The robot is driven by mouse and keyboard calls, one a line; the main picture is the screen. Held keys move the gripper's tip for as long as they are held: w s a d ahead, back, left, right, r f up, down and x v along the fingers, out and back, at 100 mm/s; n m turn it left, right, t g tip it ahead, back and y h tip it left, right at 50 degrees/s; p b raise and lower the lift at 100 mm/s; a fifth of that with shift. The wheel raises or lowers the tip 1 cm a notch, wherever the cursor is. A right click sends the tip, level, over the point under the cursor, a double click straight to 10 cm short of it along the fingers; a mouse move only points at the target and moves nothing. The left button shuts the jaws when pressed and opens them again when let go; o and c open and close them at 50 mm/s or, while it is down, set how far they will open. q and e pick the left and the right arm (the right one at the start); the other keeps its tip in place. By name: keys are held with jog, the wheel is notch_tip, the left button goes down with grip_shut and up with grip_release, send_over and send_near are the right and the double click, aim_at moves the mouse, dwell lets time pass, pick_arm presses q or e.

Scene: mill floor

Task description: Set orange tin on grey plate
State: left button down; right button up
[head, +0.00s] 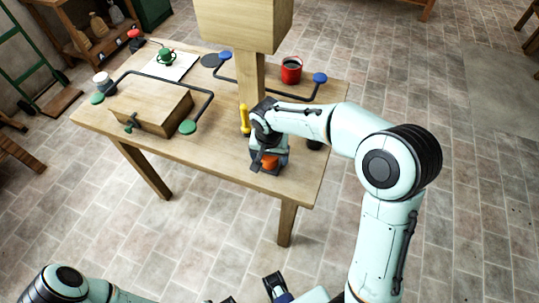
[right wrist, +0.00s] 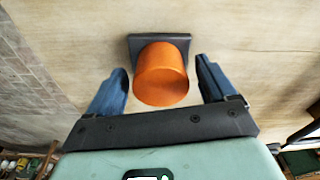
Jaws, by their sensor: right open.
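The orange tin (right wrist: 160,75) stands upright with its base over a dark grey square plate (right wrist: 180,42) in the right wrist view; whether it rests fully on the plate is hard to tell. In the head view the tin (head: 268,162) shows low at the table's front right, partly hidden by my right gripper (head: 266,158). My right gripper is open, its blue fingers on either side of the tin with a gap on each side. At the bottom edge of the head view, dark and blue parts may belong to my left gripper (head: 275,290), mostly cut off.
On the wooden table (head: 215,140) are a wooden box (head: 150,105), dark bars with green and blue ends, a red mug (head: 291,70), a green cup (head: 167,57) on a white sheet, a grey disc (head: 210,60) and a yellow item (head: 245,118).

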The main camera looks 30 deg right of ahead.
aim_at(269, 159)
notch_tip(269, 159, up, 12)
jog(key=s+p, duration=0.1)
jog(key=shift+a, duration=0.45)
jog(key=shift+f, duration=0.15)
